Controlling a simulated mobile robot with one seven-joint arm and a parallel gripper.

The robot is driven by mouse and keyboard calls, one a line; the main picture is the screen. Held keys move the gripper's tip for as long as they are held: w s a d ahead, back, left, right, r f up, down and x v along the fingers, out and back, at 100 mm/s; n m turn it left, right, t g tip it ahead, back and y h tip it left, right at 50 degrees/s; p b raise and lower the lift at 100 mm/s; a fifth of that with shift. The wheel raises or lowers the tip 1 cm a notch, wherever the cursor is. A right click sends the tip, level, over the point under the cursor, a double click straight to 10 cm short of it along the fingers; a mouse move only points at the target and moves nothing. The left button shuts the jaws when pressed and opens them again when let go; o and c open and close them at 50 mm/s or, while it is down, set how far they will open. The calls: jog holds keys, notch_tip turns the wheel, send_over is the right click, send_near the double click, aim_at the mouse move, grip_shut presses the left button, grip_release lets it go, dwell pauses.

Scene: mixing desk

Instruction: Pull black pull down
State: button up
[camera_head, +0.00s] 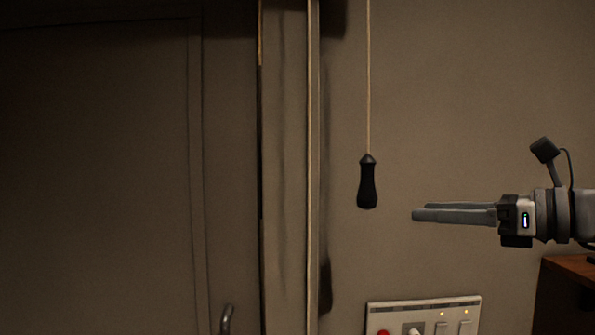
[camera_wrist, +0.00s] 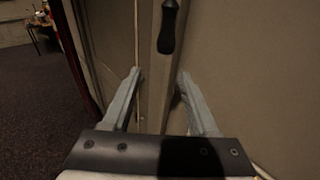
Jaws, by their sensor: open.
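The black pull (camera_head: 367,183) is a small dark handle that hangs upright on a thin cord (camera_head: 369,80) in front of the wall. My gripper (camera_head: 413,214) comes in from the right in the head view, its fingers pointing left. The fingertips are a little right of the pull and slightly below its lower end, not touching it. In the wrist view, the pull (camera_wrist: 168,27) shows at the top, beyond the fingers and nearer the right one. My gripper (camera_wrist: 160,82) is open there, with nothing between the fingers.
A panel (camera_head: 423,314) with buttons and lit lamps is on the wall below. A vertical post (camera_head: 290,170) stands left of the pull, with a door (camera_head: 95,180) farther left. A wooden desk edge (camera_head: 570,268) is at lower right. The wall around the pull is clear.

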aim_at(362, 171)
notch_tip(362, 171, up, 5)
jog(key=d+t, duration=0.1)
jog(key=d, duration=0.1)
jog(key=shift+y, duration=0.3)
jog(key=p+x, duration=0.1)
jog(key=x, duration=0.7)
jog(key=p+x, duration=0.1)
jog(key=x, duration=0.8)
jog(key=shift+s+a+r+p, duration=0.15)
jog(key=shift+s+a+p, duration=0.1)
jog(key=shift+p, duration=0.1)
jog(key=shift+c, duration=0.3)
grip_shut()
